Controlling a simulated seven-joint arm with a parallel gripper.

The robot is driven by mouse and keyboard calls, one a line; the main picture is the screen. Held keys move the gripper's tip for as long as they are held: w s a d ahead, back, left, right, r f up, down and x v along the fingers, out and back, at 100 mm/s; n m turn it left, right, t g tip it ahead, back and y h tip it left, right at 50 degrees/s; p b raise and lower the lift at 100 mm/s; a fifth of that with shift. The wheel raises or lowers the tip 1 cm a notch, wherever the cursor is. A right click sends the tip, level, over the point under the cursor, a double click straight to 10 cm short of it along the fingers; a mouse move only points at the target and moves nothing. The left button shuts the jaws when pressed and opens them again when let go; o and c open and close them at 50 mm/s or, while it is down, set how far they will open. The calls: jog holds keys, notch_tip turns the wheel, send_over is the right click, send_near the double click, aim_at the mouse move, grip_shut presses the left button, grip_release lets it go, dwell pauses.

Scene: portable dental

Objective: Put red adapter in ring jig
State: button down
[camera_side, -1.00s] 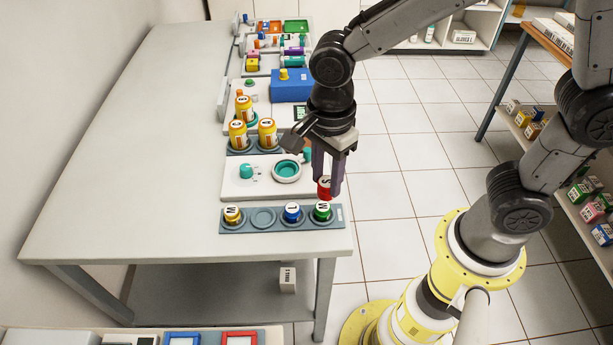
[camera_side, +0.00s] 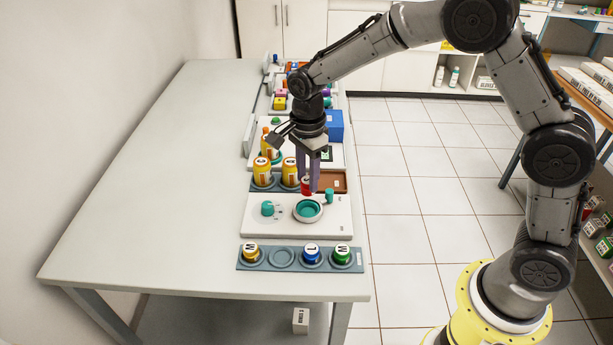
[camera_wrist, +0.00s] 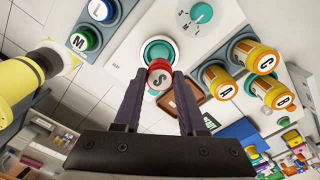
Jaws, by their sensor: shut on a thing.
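My gripper (camera_side: 307,184) is shut on the red adapter (camera_side: 306,187), a small red cylinder with an "S" on its top. In the wrist view the red adapter (camera_wrist: 159,76) sits between the fingertips. The ring jig (camera_side: 308,210) is a teal ring with a white rim on a white base plate. The adapter is held above or just behind the ring; the exact height is hard to tell. In the wrist view the ring jig (camera_wrist: 159,52) is partly hidden by the adapter.
A teal knob (camera_side: 267,208) and a small teal post (camera_side: 329,195) flank the ring. A grey rack (camera_side: 282,257) in front holds yellow, blue and green adapters and one empty socket. Yellow bottles (camera_side: 262,173) stand behind, beside a brown tray (camera_side: 332,183).

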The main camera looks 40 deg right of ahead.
jog(key=shift+f, duration=3.35)
jog(key=shift+c, duration=2)
grip_release()
